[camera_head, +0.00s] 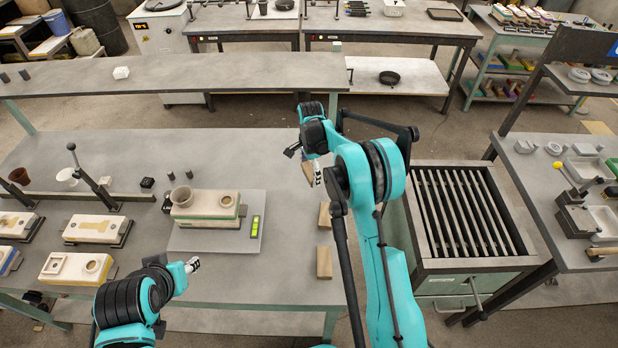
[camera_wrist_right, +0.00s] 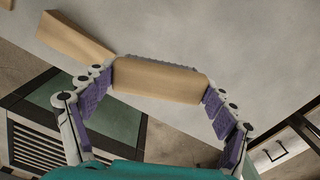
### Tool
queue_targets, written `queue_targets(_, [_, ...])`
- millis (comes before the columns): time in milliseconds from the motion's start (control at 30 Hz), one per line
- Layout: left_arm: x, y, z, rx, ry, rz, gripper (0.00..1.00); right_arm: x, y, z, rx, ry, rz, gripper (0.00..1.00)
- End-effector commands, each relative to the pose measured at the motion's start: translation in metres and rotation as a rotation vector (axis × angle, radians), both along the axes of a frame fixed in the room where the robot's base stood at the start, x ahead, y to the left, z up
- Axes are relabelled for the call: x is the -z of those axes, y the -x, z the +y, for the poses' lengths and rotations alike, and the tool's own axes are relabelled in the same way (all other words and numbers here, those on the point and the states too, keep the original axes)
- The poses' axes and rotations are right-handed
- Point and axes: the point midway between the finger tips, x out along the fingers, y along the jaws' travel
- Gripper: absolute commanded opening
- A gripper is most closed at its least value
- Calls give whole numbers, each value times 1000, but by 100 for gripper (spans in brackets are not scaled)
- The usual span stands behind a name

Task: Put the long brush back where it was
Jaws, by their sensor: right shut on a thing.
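My right gripper (camera_head: 313,176) is over the right edge of the main table. In the right wrist view, its purple-padded fingers (camera_wrist_right: 158,105) are shut on a wooden brush (camera_wrist_right: 160,82) by its two ends. A narrow dark bristle strip shows along its far side. In the head view the brush (camera_head: 307,172) is partly hidden by my gripper. Two similar wooden blocks, one nearer (camera_head: 324,263) and one in the middle (camera_head: 324,215), lie along the table's right edge. My left gripper (camera_head: 192,265) is above the front of the table, its jaws too small to judge.
The main table (camera_head: 284,200) has a mould (camera_head: 208,212) on a grey plate with a cup and a green level (camera_head: 255,227). More moulds (camera_head: 97,228) stand at left. A slatted bin (camera_head: 465,215) stands right of the table, across a gap. The tabletop between mould and blocks is clear.

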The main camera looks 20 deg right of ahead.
Motion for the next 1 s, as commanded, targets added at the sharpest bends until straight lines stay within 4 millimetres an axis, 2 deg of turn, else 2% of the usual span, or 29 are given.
queue_targets(100, [4, 0, 0, 0, 0, 0, 40, 14, -21, -3, -1, 0, 0, 54])
queue_targets(267, [5, 0, 0, 0, 0, 0, 40, 20, -33, -5, -2, 0, 0, 54])
queue_targets(367, [6, 0, 0, 0, 0, 0, 40, 26, -34, -5, -2, 0, 0, 54])
queue_targets(600, [14, 0, 0, 0, 0, 0, 40, 59, -33, -5, -2, 0, 0, 54])
queue_targets(1000, [18, 0, 0, 0, 0, 0, 40, 65, -33, -5, -2, 0, 0, 54])
